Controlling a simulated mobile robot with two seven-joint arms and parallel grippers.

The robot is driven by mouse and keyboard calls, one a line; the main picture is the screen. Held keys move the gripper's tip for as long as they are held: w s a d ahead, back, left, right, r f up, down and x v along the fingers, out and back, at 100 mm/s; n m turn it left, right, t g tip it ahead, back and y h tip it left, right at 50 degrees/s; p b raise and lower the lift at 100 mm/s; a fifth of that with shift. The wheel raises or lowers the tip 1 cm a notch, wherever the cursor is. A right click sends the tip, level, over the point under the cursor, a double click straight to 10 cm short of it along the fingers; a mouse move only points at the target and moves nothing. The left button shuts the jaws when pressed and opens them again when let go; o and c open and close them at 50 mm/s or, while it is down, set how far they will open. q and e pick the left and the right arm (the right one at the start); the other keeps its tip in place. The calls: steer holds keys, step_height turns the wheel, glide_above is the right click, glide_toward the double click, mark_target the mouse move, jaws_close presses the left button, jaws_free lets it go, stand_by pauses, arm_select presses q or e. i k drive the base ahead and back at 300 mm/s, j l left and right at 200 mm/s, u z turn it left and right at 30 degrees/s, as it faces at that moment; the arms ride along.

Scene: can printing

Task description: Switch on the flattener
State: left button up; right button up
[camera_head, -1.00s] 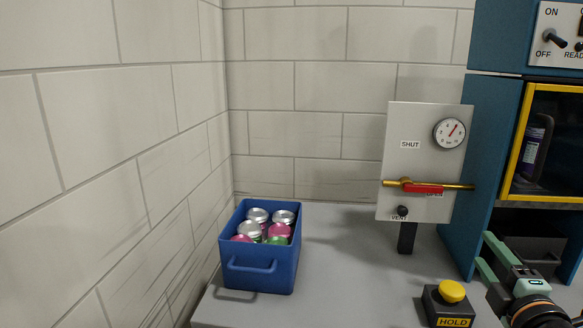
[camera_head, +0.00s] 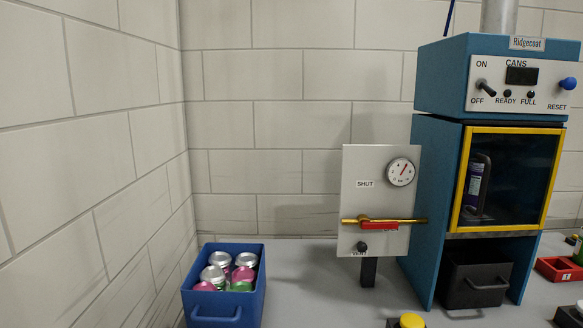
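A blue cabinet machine (camera_head: 437,185) marked "Ridgecoat" stands at the right. Its white top panel has a black toggle switch (camera_head: 487,88) between ON above and OFF below; its lever slants down and to the right. The panel also has a dark CANS display (camera_head: 522,75), small READY and FULL lamps that look dark, and a blue RESET knob (camera_head: 568,84). No label reading "flattener" is visible. Neither of my grippers can be made out in this view.
A blue crate of cans (camera_head: 215,310) sits at the left. A grey valve board (camera_head: 350,200) with a gauge and red-handled brass lever stands mid-counter. A yellow button (camera_head: 411,321) is at the bottom edge. A black bin (camera_head: 478,280) is under the yellow-framed window; a red tray (camera_head: 560,269) lies right.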

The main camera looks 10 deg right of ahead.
mark_target(482, 83)
steer(key=z, duration=1.45)
